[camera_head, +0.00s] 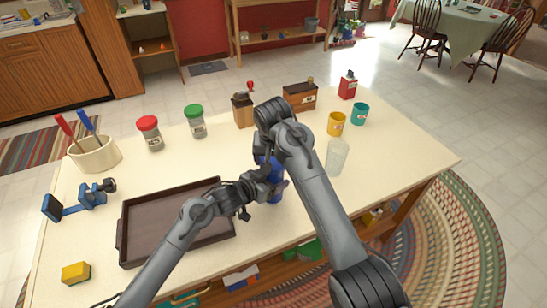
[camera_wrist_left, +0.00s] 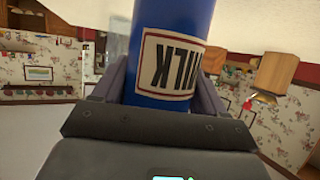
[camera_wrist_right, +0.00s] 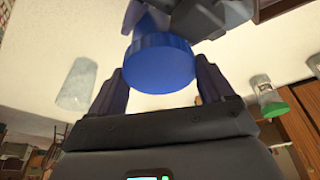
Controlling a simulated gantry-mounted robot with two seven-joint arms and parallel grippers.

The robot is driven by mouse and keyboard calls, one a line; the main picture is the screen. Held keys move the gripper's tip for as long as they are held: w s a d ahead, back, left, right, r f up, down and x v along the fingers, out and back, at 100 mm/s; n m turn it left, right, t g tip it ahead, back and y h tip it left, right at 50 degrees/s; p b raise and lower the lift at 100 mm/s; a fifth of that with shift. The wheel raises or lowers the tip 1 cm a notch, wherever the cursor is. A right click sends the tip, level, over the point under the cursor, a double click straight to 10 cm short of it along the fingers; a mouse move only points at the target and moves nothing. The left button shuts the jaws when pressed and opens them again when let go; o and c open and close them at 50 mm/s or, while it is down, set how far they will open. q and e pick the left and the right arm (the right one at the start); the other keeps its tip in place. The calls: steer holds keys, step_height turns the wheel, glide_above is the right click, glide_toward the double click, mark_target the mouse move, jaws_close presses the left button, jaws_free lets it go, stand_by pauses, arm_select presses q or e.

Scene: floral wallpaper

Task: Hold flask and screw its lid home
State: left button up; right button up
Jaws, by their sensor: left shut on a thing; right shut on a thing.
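The blue flask (camera_head: 276,192) is upright over the table's front middle, mostly hidden behind my arms. In the left wrist view the flask (camera_wrist_left: 172,45) shows a white MILK label, upside down there. My left gripper (camera_wrist_left: 158,85) is shut around its body. In the right wrist view the ridged blue lid (camera_wrist_right: 160,65) sits between the fingers of my right gripper (camera_wrist_right: 158,82), which is shut on it. The lid is in line with the flask's top; I cannot tell whether a gap is left. My left gripper shows darkly behind it.
A dark tray (camera_head: 150,220) lies left of the flask. A clear glass (camera_head: 337,157) stands close to its right.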

steer(key=m, duration=0.1)
steer(key=m+h, duration=0.1)
steer(key=m, duration=0.2)
steer(key=shift+d+f, duration=0.2)
steer(key=shift+d, duration=0.1)
steer(key=m+g+h, duration=0.1)
steer(key=m, duration=0.3)
steer(key=shift+f, duration=0.1)
steer(key=o, duration=0.8)
steer(key=shift+a+n, duration=0.15)
steer(key=shift+n, duration=0.65)
steer(key=n+y, duration=0.1)
steer(key=n, duration=0.1)
steer(key=n+t, duration=0.1)
steer(key=n, duration=0.2)
steer(key=shift+n+y, duration=0.3)
steer(key=shift+y, duration=0.1)
steer(key=n, duration=0.2)
steer(key=n+y, duration=0.1)
steer(key=n, duration=0.2)
steer(key=shift+a+n+y, duration=0.1)
steer(key=shift+n+y, duration=0.2)
steer(key=shift+c, duration=0.4)
